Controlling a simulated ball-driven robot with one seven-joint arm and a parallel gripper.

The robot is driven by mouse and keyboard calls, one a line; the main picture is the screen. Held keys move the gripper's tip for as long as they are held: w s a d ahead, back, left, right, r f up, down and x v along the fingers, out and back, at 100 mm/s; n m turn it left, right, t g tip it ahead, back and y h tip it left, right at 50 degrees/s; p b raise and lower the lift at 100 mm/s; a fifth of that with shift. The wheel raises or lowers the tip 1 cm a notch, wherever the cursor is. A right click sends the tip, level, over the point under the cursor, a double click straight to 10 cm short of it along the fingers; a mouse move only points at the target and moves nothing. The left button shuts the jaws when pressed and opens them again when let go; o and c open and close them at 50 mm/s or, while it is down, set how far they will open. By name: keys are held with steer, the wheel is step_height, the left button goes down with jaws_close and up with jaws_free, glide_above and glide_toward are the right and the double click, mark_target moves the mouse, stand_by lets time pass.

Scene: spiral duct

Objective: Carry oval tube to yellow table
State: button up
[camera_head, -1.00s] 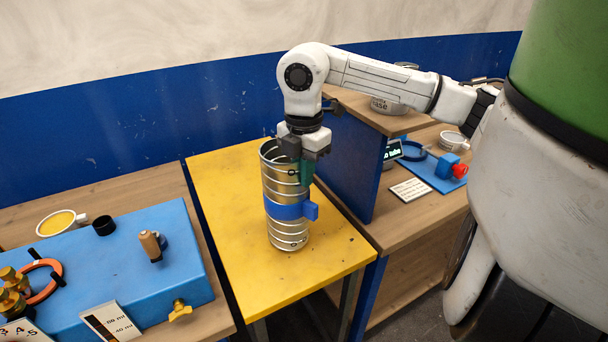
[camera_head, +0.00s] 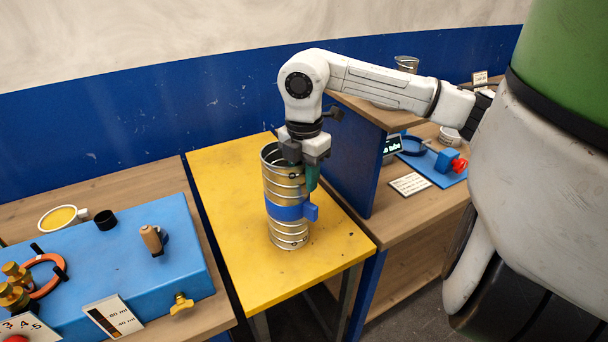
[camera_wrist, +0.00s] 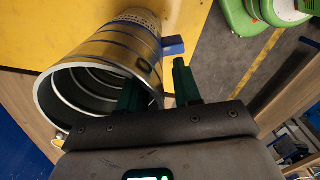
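The ribbed metal tube (camera_head: 287,232) stands upright on the yellow table (camera_head: 232,200). A blue band (camera_head: 288,210) with a blue block on its right side circles its middle. My gripper (camera_head: 304,172) points down at the tube's right rim. In the wrist view, my gripper (camera_wrist: 160,88) has its two green fingers apart, one inside the tube's mouth and one outside, with the tube wall (camera_wrist: 105,60) between them. A gap shows beside the outer finger, so it looks open. In the head view the inner finger is hidden by the tube.
To the right stands a blue-sided wooden shelf unit (camera_head: 350,165) with a blue board (camera_head: 430,165). Bare yellow tabletop surrounds the tube.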

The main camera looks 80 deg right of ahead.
steer(key=shift+r, duration=0.1)
steer(key=shift+r+p, duration=0.2)
steer(key=shift+p, duration=0.15)
step_height(320, 180, up, 12)
steer(key=b, duration=0.3)
steer(key=shift+f, duration=0.1)
stand_by(0.5)
